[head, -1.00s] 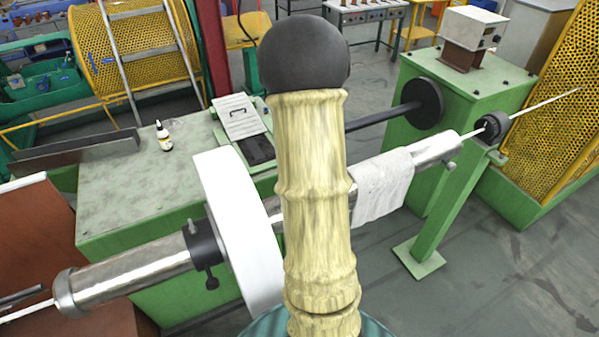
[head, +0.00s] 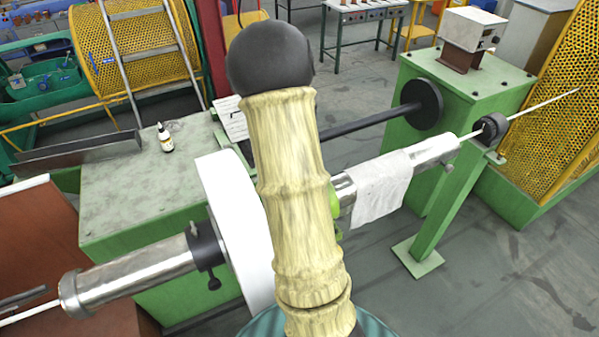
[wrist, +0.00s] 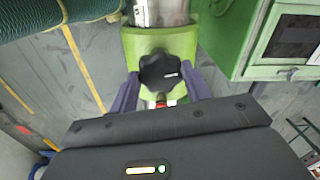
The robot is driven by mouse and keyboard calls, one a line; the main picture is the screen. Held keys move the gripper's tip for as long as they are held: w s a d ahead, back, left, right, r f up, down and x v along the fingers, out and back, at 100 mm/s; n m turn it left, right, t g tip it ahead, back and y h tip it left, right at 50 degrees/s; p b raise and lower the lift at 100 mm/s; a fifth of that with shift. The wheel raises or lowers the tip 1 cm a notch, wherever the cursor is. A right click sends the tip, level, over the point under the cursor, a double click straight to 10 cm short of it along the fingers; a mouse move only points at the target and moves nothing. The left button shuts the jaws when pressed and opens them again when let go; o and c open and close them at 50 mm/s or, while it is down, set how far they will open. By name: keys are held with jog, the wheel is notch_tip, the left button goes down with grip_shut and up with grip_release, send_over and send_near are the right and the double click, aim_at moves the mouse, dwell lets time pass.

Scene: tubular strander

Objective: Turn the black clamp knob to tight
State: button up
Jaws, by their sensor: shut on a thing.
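The black clamp knob (wrist: 160,72) is a lobed knob with a small pale mark, on the front of a light green clamp (wrist: 138,45) in the wrist view. My gripper (wrist: 161,74) has its two purple fingers on either side of the knob and is shut on it. The clamp sits around a shiny metal tube (wrist: 160,12). In the head view my arm hides the knob and the gripper; only a sliver of the green clamp (head: 336,207) shows beside it. A small red part (wrist: 160,103) lies just below the knob.
A white cloth (head: 380,188) hangs on the tube right of my arm. A white disc (head: 232,220) and a dark collar (head: 205,245) are to the left. A green bench (head: 130,190) carries a small bottle (head: 165,137). Open grey floor (head: 490,270) lies at right.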

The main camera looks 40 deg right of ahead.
jog(key=shift+r+m+p, duration=0.1)
jog(key=shift+m+p, duration=0.25)
jog(key=shift+m, duration=0.85)
jog(key=o, duration=1)
notch_tip(320, 180, up, 17)
jog(key=b, duration=0.3)
jog(key=shift+r, duration=0.15)
